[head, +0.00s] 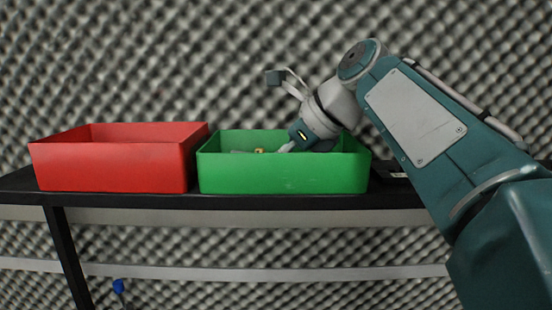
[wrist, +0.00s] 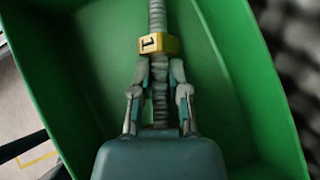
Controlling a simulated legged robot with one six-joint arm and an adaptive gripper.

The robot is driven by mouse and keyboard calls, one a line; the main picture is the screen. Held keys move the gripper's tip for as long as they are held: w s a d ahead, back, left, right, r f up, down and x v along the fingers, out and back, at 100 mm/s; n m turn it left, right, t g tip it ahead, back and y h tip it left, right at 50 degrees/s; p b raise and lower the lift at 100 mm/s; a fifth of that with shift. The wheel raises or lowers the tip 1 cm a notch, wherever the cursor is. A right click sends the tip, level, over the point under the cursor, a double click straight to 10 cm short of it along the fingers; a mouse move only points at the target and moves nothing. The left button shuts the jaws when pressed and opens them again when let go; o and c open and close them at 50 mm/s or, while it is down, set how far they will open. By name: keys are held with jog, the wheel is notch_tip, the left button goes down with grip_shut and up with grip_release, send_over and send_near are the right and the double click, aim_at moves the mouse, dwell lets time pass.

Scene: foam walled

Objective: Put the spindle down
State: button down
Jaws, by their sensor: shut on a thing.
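The spindle (wrist: 157,18) is a grey ridged rod with a yellow collar that bears a dark mark. In the wrist view it runs from between my fingers toward the top edge, inside the green bin. My gripper (wrist: 160,75) is shut on it, just below the collar. In the head view my gripper (head: 285,148) reaches down into the green bin (head: 285,175), and the front wall hides most of the fingers. Only a bit of grey and yellow shows above the rim there. I cannot tell whether the spindle touches the bin floor.
A red bin (head: 115,168) stands to the left of the green one, with a narrow gap between them. Both are on a dark table (head: 120,199). A dark flat item (head: 394,172) lies right of the green bin. A grey foam wall is behind.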

jog(key=c, duration=0.6)
grip_release()
jog(key=shift+c, duration=0.2)
jog(key=v, duration=1.2)
